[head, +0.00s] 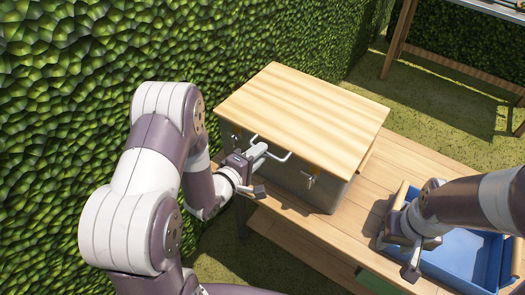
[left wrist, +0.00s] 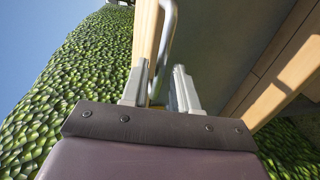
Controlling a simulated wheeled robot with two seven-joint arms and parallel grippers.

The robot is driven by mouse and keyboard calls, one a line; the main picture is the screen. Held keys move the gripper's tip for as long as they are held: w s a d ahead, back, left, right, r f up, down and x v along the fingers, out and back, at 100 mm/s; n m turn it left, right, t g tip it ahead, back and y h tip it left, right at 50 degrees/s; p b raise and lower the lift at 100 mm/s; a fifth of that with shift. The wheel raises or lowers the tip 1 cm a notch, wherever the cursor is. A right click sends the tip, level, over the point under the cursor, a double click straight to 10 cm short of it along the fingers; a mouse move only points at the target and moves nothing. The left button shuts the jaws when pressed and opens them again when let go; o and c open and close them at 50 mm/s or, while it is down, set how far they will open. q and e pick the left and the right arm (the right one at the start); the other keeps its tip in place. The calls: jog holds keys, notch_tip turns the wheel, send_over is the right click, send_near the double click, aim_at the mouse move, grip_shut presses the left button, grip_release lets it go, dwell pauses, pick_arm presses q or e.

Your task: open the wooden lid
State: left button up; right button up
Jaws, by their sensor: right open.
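A grey metal box (head: 318,190) with a light wooden lid (head: 300,112) stands on the wooden table in the head view. The lid lies flat on top. A metal bar handle (head: 283,156) sticks out below the lid's front edge. My left gripper (head: 262,170) is at this handle. In the left wrist view, the handle bar (left wrist: 166,40) runs between the two parted fingers of my left gripper (left wrist: 161,75), beside the lid's edge (left wrist: 146,28). A gap shows beside the bar. My right gripper (head: 402,255) is open and empty over the blue tray, away from the box.
A blue tray (head: 458,256) with wooden sides is on the right of the table (head: 405,165). A small metal latch (head: 310,181) is on the box front. A hedge (head: 60,60) stands close on the left. Another table (head: 460,65) is at the back right.

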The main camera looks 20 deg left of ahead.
pick_arm(q)
jog(key=shift+x, duration=1.25)
jog(key=shift+s, duration=0.1)
jog(key=shift+c, duration=0.3)
